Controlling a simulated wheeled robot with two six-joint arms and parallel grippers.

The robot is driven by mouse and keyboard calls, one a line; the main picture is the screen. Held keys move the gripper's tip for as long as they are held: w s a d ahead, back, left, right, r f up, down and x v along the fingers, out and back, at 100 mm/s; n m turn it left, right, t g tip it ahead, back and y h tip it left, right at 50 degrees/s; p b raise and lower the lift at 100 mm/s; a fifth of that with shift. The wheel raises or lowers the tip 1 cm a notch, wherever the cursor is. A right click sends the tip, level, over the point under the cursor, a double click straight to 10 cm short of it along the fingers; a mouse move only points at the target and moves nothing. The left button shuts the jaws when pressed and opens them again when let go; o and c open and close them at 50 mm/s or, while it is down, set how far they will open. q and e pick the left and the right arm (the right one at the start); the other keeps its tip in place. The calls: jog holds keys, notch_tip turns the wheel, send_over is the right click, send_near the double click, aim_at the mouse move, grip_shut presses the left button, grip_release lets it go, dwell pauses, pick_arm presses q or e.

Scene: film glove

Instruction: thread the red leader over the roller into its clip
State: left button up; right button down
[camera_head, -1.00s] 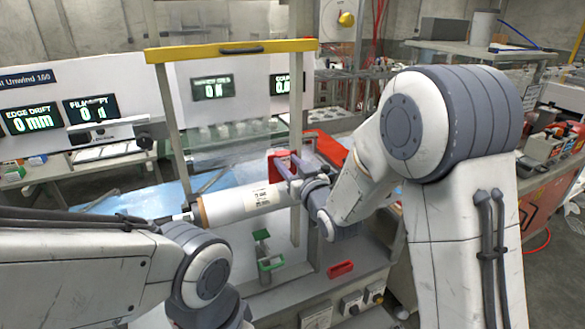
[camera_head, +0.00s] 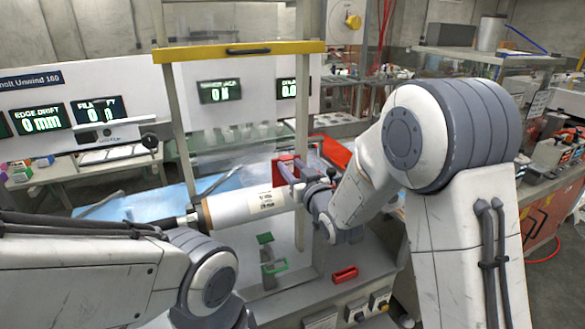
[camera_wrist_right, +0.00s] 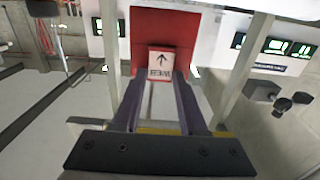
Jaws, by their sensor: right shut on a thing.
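My right gripper (camera_head: 287,172) is shut on the red leader (camera_head: 281,165), just above the right end of a labelled white film roll (camera_head: 240,206). In the right wrist view the red leader (camera_wrist_right: 165,24) is a stiff red piece between the two fingers (camera_wrist_right: 160,95), with a white tag (camera_wrist_right: 161,63) showing an arrow and lettering. A green clip-like part (camera_head: 272,267) stands on the machine below the roll. I cannot tell which part is the guide roller. My left arm enters at lower left; its gripper does not show.
A yellow-topped frame (camera_head: 240,50) stands around the roll, with uprights on both sides. A red handle (camera_head: 345,273) lies on the grey machine front at the right. A red tray-like thing (camera_head: 336,152) is behind my right gripper. Lit displays (camera_head: 219,92) stand at the back.

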jog(key=s+d+r+p, duration=0.1)
jog(key=s+r, duration=0.3)
jog(key=shift+s+d, duration=0.25)
jog(key=shift+s, duration=0.15)
dwell(0.4)
